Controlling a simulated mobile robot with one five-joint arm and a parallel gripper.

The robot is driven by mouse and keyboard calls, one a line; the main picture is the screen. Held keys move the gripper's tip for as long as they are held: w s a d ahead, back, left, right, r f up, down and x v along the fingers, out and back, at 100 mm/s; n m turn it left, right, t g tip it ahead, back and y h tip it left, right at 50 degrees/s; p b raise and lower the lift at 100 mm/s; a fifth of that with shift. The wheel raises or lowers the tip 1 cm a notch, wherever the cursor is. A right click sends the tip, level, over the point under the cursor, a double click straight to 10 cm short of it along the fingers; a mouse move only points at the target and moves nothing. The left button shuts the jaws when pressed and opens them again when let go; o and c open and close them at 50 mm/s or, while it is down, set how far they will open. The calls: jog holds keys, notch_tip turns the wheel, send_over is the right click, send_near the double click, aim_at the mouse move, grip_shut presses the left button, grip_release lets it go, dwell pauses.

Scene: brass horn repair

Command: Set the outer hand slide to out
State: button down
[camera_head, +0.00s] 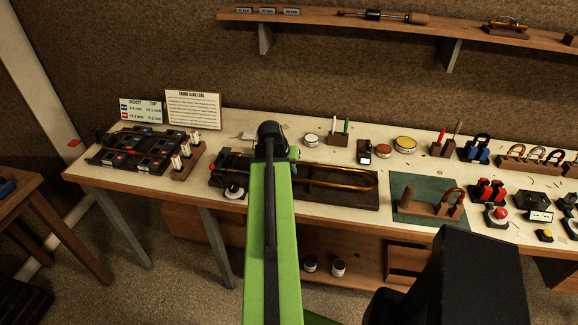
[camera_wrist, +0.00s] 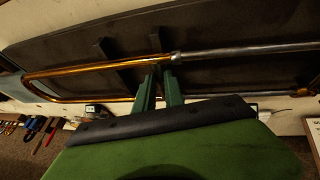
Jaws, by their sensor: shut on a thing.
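The outer hand slide, a long brass U, lies in a dark bed on the bench. Its brass tubes and rounded bow show right of my arm in the head view (camera_head: 345,171), and it also crosses the wrist view (camera_wrist: 90,68). There, bare silver tube (camera_wrist: 240,51) extends right from a silver collar at the brass end. My gripper (camera_wrist: 161,72) is shut on the slide near that collar, with green fingers side by side. The exact part held is hidden between the fingers. In the head view my arm covers the grip.
A green mat (camera_head: 405,214) with a wooden stand lies farther right. Pots (camera_head: 404,145) stand behind the slide. A tray of parts (camera_head: 140,150) is at the left. A shelf (camera_head: 460,31) hangs above.

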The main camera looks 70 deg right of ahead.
jog(key=shift+s+d, duration=0.1)
jog(key=shift+s, duration=0.2)
